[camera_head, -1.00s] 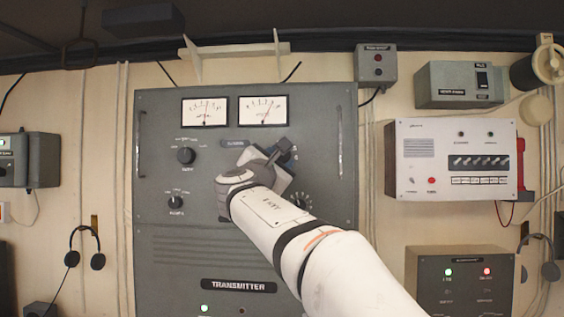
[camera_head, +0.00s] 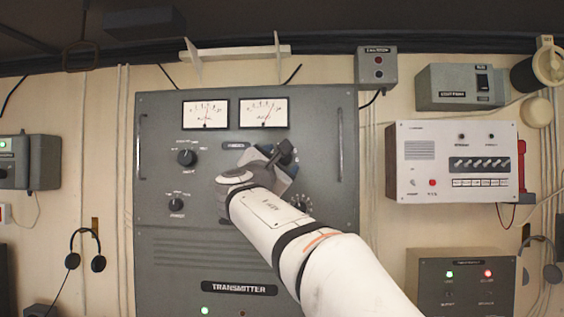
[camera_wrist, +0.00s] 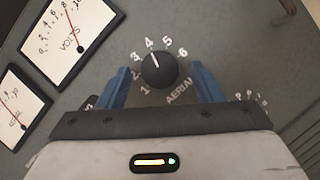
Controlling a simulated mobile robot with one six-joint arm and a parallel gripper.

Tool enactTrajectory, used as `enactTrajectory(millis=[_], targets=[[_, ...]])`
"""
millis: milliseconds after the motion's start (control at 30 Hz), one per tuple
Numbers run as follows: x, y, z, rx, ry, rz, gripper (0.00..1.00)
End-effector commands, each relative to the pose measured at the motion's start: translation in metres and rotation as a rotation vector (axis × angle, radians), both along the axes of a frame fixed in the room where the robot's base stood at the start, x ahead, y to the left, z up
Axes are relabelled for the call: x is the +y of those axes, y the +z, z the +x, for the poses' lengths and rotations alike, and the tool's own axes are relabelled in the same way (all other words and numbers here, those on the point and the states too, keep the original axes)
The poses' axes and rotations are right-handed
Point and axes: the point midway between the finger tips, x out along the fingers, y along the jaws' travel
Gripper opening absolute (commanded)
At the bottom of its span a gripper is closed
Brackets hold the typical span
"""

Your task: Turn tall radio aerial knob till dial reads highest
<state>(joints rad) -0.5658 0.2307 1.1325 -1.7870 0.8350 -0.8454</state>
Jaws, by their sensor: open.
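The aerial knob (camera_wrist: 160,70) is round and black, with a white pointer line near the 4 on its printed 1-to-6 scale. My gripper (camera_wrist: 161,72) is open, its blue fingers on either side of the knob with small gaps visible. In the head view my gripper (camera_head: 277,160) covers the knob on the tall grey transmitter (camera_head: 240,270). The volts meter (camera_head: 263,112) has its needle leaning right; it also shows in the wrist view (camera_wrist: 78,28), needle near 8. The left meter (camera_head: 205,114) has its needle around mid-scale; its face (camera_wrist: 20,108) is partly cut off in the wrist view.
Two other black knobs (camera_head: 187,157) (camera_head: 176,204) sit left of my gripper, and another dial (camera_head: 301,203) lies below right, partly behind my arm. A vertical handle (camera_head: 339,145) stands on the panel's right. A white control box (camera_head: 425,178) hangs further right.

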Motion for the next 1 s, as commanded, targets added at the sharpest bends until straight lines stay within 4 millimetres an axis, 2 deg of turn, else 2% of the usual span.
enactTrajectory(millis=[167, 600, 733, 1000], targets=[[0.002, -0.003, -0.004, 0.000, 0.001, 0.000, 0.60], [0.020, -0.023, -0.064, 0.000, 0.003, 0.000, 0.60], [0.022, -0.024, -0.071, 0.000, 0.000, 0.000, 0.60], [0.022, -0.023, -0.072, 0.000, 0.000, 0.000, 0.60]])
